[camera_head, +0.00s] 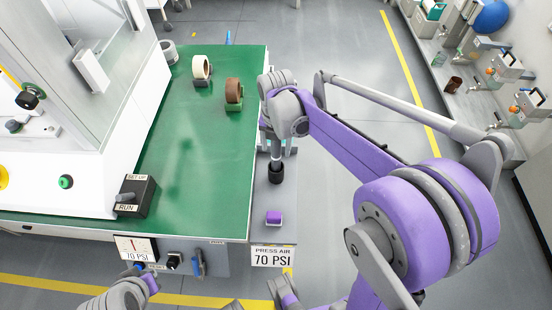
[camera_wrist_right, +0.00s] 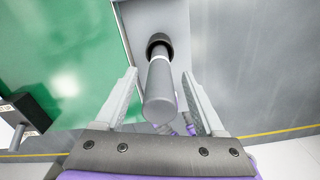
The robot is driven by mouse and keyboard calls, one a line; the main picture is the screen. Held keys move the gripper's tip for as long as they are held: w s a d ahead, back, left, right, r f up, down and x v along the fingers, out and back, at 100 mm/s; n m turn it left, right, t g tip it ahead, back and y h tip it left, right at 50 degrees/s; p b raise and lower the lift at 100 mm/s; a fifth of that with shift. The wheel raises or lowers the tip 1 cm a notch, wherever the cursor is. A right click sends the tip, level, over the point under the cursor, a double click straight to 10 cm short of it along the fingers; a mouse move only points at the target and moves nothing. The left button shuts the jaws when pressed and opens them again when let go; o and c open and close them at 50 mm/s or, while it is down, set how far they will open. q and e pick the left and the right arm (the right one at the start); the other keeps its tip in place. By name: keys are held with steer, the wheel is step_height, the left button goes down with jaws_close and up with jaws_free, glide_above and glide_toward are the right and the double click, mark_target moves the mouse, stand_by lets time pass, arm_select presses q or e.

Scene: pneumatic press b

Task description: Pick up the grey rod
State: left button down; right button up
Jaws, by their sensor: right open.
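The grey rod (camera_wrist_right: 158,90) stands upright in a dark round holder (camera_wrist_right: 159,44), with a pale band near its lower end. In the head view the dark holder (camera_head: 276,173) shows on the narrow grey shelf beside the green table, with the rod (camera_head: 277,148) partly covered by my right arm. My right gripper (camera_wrist_right: 159,74) is open, with one finger on each side of the rod and a visible gap on both sides. In the head view the right fingers are mostly hidden. No left gripper fingers show.
The white press (camera_head: 70,100) stands at left. Floor is open at right.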

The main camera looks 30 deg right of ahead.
steer(key=shift+f, duration=0.9)
steer(key=shift+c, duration=0.3)
jaws_close()
stand_by(0.4)
